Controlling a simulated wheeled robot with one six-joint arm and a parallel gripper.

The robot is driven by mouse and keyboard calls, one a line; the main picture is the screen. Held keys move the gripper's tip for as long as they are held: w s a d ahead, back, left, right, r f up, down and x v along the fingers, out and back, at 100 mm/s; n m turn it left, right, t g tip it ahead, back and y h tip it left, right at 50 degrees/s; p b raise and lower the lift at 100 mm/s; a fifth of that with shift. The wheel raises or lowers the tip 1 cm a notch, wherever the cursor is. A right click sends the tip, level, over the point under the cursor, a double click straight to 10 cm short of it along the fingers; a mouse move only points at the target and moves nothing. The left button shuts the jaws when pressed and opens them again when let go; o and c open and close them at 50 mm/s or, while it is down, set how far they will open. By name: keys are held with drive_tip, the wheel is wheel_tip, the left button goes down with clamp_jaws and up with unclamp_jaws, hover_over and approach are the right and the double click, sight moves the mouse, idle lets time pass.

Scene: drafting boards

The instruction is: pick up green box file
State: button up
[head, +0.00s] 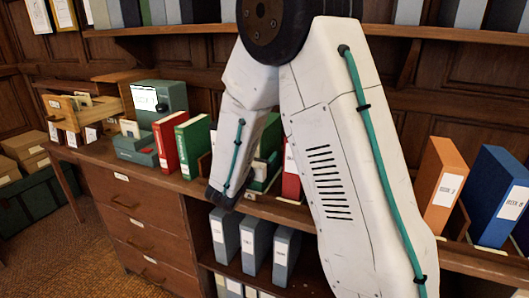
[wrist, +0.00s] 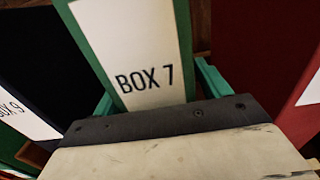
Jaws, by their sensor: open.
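A green box file (wrist: 182,38) with a white label reading BOX 7 stands upright in the wrist view. My gripper (wrist: 157,92) is open, its two teal fingers on either side of this file near the label's lower end; I cannot tell whether they touch it. In the head view a green file (head: 270,136) shows partly behind my arm, beside a red one, and is likely the same file. Another green box file (head: 193,146) stands farther left there, next to a red file.
A dark file (wrist: 40,60) marked BOX 9 stands left of BOX 7, and a red file (wrist: 268,50) right of it. An orange file (head: 441,185) and a blue file (head: 497,195) stand at the right. Grey files (head: 256,243) fill the lower shelf. A wooden drawer (head: 62,112) juts out at left.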

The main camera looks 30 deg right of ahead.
drive_tip(key=c, duration=1.6)
drive_tip(key=shift+r, duration=0.25)
